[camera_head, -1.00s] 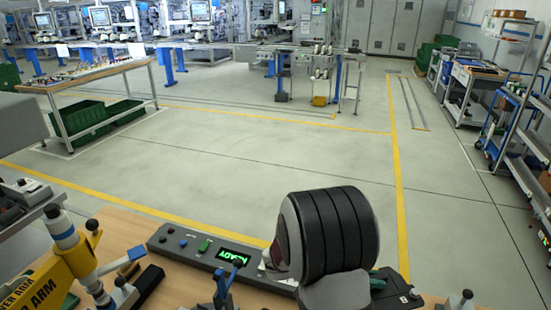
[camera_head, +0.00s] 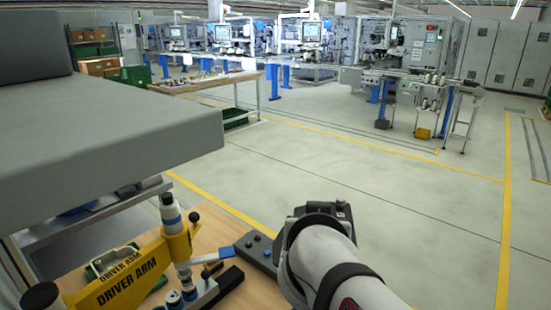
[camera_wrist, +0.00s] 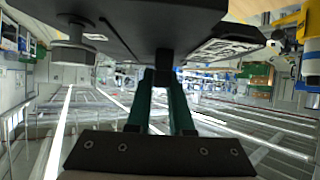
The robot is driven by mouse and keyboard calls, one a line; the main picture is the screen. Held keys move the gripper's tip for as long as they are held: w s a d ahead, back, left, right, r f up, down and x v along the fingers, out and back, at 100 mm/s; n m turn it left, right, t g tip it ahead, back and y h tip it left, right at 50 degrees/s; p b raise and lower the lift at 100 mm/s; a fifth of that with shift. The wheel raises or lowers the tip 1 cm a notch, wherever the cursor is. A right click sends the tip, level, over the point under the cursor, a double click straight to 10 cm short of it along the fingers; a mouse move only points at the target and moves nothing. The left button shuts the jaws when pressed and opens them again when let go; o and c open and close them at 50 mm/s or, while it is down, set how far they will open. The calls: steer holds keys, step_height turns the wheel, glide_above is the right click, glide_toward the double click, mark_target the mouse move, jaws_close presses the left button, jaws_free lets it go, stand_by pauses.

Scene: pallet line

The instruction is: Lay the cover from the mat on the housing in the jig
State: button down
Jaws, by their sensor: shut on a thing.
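In the wrist view my gripper (camera_wrist: 163,76) has its two green fingers close together, shut on a dark, wide piece that I take to be the cover (camera_wrist: 130,25). It spans the top of the picture, with a round knob-like part below its left side and a pale printed patch on its right. In the head view my white arm with black bands fills the lower right, and the gripper and cover cannot be made out. I cannot make out the housing, jig or mat in either view.
A yellow driver arm (camera_head: 130,278) with an upright tool (camera_head: 176,232) stands at the wooden bench's (camera_head: 212,233) left. A dark control box (camera_head: 258,250) sits beside my arm. A large grey block (camera_head: 110,135) fills the upper left. Open floor lies beyond the bench.

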steer(key=s+d+f+n+y, duration=0.3)
steer(key=s+d+f+y, duration=0.1)
steer(key=d+f, duration=0.55)
steer(key=s+d+f+n+y, duration=0.3)
steer(key=s+d+f, duration=0.1)
steer(key=d+f, duration=0.55)
steer(key=s+d+f+n+g+y, duration=0.1)
steer(key=s+f+n+y, duration=0.15)
steer(key=s, duration=0.45)
steer(key=s+d+f+n+g+y, duration=0.1)
steer(key=s+f, duration=0.3)
steer(key=s, duration=0.2)
steer(key=s+a+f+n+g+y, duration=0.15)
steer(key=s+a, duration=0.35)
steer(key=s, duration=0.7)
steer(key=w+a+f, duration=0.1)
steer(key=w+f, duration=0.1)
steer(key=w, duration=0.1)
steer(key=w+a+f, duration=0.2)
steer(key=w, duration=0.1)
steer(key=w+a+f, duration=0.2)
steer(key=w, duration=0.1)
steer(key=shift+w+f, duration=0.2)
steer(key=shift+f, duration=0.15)
steer(key=f, duration=0.4)
steer(key=shift+w+f, duration=0.15)
steer(key=shift+w, duration=0.05)
steer(key=c, duration=0.8)
jaws_free()
